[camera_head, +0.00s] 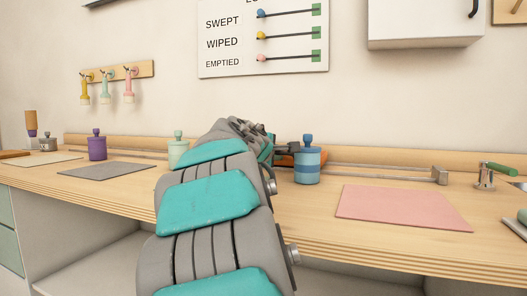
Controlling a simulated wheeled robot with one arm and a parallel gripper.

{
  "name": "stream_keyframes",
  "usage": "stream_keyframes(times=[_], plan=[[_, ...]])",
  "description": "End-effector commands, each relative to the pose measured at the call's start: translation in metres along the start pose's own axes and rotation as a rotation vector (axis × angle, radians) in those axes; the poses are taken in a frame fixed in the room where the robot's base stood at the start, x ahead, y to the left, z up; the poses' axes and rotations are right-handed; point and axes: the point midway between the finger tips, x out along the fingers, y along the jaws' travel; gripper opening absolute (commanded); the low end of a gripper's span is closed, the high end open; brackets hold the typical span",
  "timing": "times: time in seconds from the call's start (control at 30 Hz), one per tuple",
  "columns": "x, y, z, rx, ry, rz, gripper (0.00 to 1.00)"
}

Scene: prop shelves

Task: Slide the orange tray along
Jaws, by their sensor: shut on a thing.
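The orange tray (284,160) shows only as a small patch at the back of the counter, between my arm and a blue jar. Most of it is hidden. My gripper (288,149) is at the far end of my arm, right at the orange patch, shut on the tray. My arm hides much of the fingers and the contact. The blue jar (307,167), with darker bands and a knob lid, stands upright just right of the orange patch. I cannot tell if it stands on the tray.
A thin metal rail (385,172) runs along the back, ending at an upright stop (439,176) on the right. A pink mat (402,207) lies bare in front. A green jar (178,150), purple jar (97,147) and grey mat (105,171) are left of my arm.

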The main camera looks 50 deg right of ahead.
Motion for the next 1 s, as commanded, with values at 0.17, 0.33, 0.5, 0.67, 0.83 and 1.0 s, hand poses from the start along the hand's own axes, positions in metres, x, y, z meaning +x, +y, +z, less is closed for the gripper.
stream_keyframes(times=[0.17,0.33,0.5,0.67,0.83,1.0], plan=[[0.0003,-0.0013,0.0086,-0.001,-0.002,-0.002,0.00],[0.0005,-0.0014,0.0088,-0.001,-0.001,-0.002,0.00],[0.0006,-0.0014,0.0086,-0.001,-0.001,-0.002,0.00],[0.0005,-0.0010,0.0084,-0.001,0.000,-0.001,0.34],[0.0004,-0.0006,0.0084,-0.002,0.000,0.000,0.46],[0.0002,-0.0004,0.0084,-0.001,0.000,0.000,0.46]])
